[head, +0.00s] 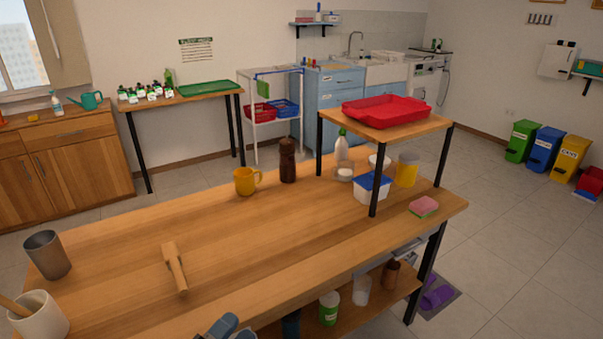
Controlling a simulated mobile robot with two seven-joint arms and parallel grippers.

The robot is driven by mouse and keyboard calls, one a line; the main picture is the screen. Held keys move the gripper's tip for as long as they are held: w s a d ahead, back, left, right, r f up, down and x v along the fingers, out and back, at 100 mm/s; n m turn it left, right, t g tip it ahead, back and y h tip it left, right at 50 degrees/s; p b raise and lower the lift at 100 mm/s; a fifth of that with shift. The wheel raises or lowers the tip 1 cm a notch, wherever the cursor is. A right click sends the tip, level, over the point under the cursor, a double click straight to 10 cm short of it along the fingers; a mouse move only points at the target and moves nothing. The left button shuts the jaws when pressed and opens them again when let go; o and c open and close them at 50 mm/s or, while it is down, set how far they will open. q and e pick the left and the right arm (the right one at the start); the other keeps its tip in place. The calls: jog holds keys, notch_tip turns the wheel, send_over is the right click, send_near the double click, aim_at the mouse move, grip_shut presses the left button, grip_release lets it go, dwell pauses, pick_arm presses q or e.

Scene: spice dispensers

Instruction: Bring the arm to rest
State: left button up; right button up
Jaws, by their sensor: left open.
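My left gripper (232,329) shows only at the bottom edge of the head view, with its blue-grey fingertips apart. It is open and nothing shows between the tips. It is near the front edge of the wooden table (225,235), clear of the objects standing on top. The rest of the left arm is cut off by the frame. My right gripper is not in view.
The table holds a metal cup (47,254), a white crock (38,315), a wooden tool (174,268), a yellow mug (246,181), a brown grinder (288,161) and a sponge (424,207). A riser (440,124) carries a red tray (387,110).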

pick_arm(q)
jog(key=s+a+f+n+g+y, duration=0.3)
jog(key=s+f+n+y, duration=0.25)
jog(key=f+n, duration=0.3)
jog(key=s+a+f+n+g+y, duration=0.35)
jog(key=s+f+n, duration=0.25)
jog(key=f+n, duration=0.3)
notch_tip(320, 180, up, 16)
jog(key=s+a+n+p, duration=0.1)
jog(key=p, duration=1.9)
jog(key=shift+s, duration=0.4)
jog(key=shift+a+t, duration=0.1)
jog(key=shift+t, duration=0.15)
